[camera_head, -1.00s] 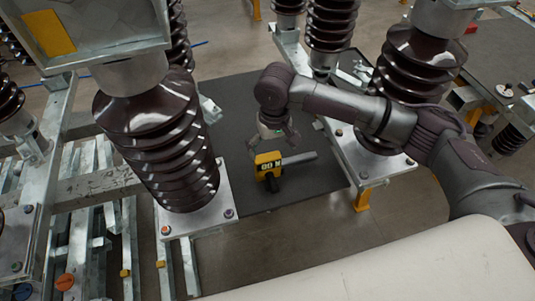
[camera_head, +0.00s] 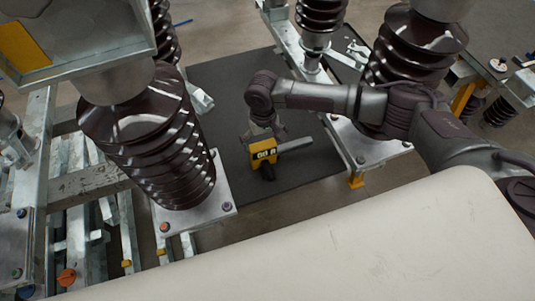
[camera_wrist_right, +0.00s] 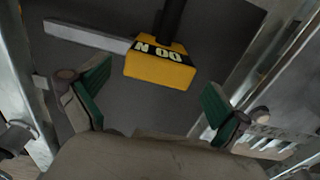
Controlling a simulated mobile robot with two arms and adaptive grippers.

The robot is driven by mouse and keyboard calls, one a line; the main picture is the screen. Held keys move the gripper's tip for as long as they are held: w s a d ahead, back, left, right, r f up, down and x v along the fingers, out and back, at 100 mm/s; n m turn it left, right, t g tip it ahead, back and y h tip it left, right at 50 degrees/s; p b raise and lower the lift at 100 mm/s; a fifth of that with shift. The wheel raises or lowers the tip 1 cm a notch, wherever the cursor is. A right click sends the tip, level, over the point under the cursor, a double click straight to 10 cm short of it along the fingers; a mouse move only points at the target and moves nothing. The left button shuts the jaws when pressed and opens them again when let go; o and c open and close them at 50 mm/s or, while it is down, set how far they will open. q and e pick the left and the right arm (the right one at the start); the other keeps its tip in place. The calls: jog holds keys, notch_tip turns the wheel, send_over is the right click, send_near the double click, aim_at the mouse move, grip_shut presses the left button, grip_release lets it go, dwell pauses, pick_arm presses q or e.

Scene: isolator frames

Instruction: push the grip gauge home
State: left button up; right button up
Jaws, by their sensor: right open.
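In the right wrist view the yellow block (camera_wrist_right: 160,68) is at upper middle, with the grey bar (camera_wrist_right: 85,36) to the left and the black handle at the top. My right gripper (camera_head: 265,133) is just behind the block in the head view. Its green-padded fingers (camera_wrist_right: 150,98) are wide apart, with nothing between the pads. My left gripper is not in view.
Brown ribbed insulators stand on metal plates at left (camera_head: 160,140) and right (camera_head: 410,50). Galvanised frames (camera_head: 70,185) fill the left side. A dark mat (camera_head: 225,85) covers the floor between. A pale surface (camera_head: 330,250) crosses the front.

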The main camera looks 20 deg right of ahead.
aim_at(263, 146)
notch_tip(263, 146, down, 4)
jog(key=shift+w+f+p, duration=0.1)
jog(key=shift+p, duration=0.25)
jog(key=c, duration=1.6)
